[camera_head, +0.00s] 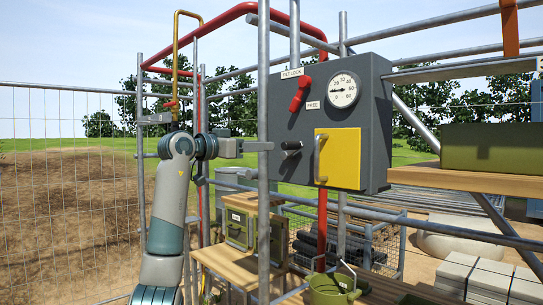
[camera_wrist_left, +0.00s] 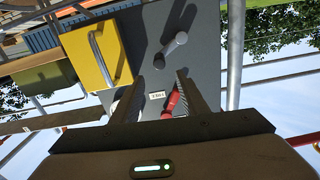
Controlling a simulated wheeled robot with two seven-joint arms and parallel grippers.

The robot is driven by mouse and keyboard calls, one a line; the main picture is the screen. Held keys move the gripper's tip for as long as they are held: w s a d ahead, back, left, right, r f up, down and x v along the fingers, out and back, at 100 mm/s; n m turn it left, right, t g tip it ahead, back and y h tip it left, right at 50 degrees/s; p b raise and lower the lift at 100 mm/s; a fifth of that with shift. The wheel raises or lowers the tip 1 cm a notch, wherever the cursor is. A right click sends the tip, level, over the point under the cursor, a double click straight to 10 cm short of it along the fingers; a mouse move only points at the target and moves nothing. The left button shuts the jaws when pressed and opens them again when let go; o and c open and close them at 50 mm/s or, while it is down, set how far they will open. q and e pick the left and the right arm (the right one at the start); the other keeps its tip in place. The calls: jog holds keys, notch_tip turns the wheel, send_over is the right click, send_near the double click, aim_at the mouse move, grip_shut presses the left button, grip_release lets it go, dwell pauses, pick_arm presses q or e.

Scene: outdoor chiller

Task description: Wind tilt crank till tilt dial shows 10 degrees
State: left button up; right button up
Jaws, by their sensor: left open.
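The dark grey control box (camera_head: 368,115) hangs on the scaffold. The round white tilt dial (camera_head: 343,90) is on its face; its thin needle points left, but the exact reading is too small to tell. The tilt crank (camera_head: 291,149) sticks out below with a dark grip; it also shows in the left wrist view (camera_wrist_left: 174,48). My left gripper (camera_head: 270,146) is open and empty, level with the crank and left of it, apart from it. A scaffold post partly hides its fingers. In the left wrist view the crank lies beyond the fingertips (camera_wrist_left: 160,77). My right gripper is not in view.
A red tilt lock lever (camera_head: 300,93) sits above the crank, near the FREE label (camera_head: 312,105). A yellow door (camera_head: 339,160) with a bar handle is right of the crank. A vertical scaffold post (camera_head: 263,220) stands close to my left gripper.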

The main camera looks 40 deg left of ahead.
pick_arm(q)
jog(key=s+b, duration=0.1)
jog(key=s, duration=0.4)
jog(key=shift+s+a+b, duration=0.2)
jog(key=shift+s+b, duration=0.1)
jog(key=shift+b, duration=0.05)
